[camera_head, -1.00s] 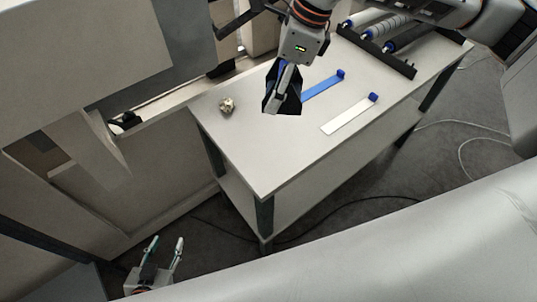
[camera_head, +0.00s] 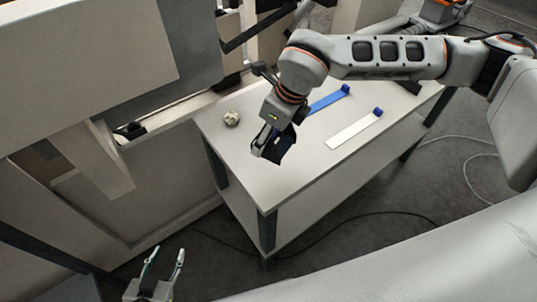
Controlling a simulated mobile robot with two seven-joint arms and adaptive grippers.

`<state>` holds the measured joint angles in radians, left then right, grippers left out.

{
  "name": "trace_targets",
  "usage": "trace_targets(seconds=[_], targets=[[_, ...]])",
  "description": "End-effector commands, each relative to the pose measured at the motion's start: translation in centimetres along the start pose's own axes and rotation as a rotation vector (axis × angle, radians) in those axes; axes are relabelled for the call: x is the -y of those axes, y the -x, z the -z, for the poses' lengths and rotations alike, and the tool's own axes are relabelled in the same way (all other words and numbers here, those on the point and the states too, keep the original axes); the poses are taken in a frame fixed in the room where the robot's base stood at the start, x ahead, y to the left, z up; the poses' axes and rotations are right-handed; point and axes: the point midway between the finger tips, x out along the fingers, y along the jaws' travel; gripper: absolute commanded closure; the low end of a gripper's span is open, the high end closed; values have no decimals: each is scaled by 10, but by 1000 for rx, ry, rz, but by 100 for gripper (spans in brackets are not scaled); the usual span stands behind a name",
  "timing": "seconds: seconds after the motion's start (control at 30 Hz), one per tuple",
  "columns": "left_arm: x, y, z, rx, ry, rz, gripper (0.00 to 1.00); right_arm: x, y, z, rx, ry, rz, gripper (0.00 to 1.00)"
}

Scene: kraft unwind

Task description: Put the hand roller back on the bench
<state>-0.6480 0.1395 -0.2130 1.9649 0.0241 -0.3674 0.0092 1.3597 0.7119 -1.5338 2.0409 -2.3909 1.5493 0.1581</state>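My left gripper (camera_head: 164,262) shows at the bottom left, low and away from the bench. Its two thin fingers are apart with nothing between them. The bench (camera_head: 285,187) has a pale top and dark legs. My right gripper (camera_head: 271,148) points down over the left part of the bench top. A dark shape shows at its fingertips; I cannot tell whether it is a finger or a held thing. I cannot make out the hand roller for certain; it may be hidden by the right gripper or arm.
On the bench lie a small faceted beige object (camera_head: 231,118), a blue strip (camera_head: 326,102) and a white strip (camera_head: 352,131), each strip with a blue end block. Pale machine panels (camera_head: 90,60) border the left. The front of the bench top is clear. Cables (camera_head: 350,215) lie on the floor.

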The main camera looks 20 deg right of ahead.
Motion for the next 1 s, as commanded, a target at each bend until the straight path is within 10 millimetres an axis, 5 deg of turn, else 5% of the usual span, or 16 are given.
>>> trace_targets(seconds=[0.13, 0.7, 1.0], targets=[[0, 1, 0, 3, -1, 0, 60, 0, -26, 8, 0, 1, -1, 68], [1, 2, 2, 4, -1, 0, 60, 0, -78, 24, 1, 0, 0, 68], [1, 2, 3, 1, -1, 1, 60, 0, -80, 24, 2, 1, 0, 68]])
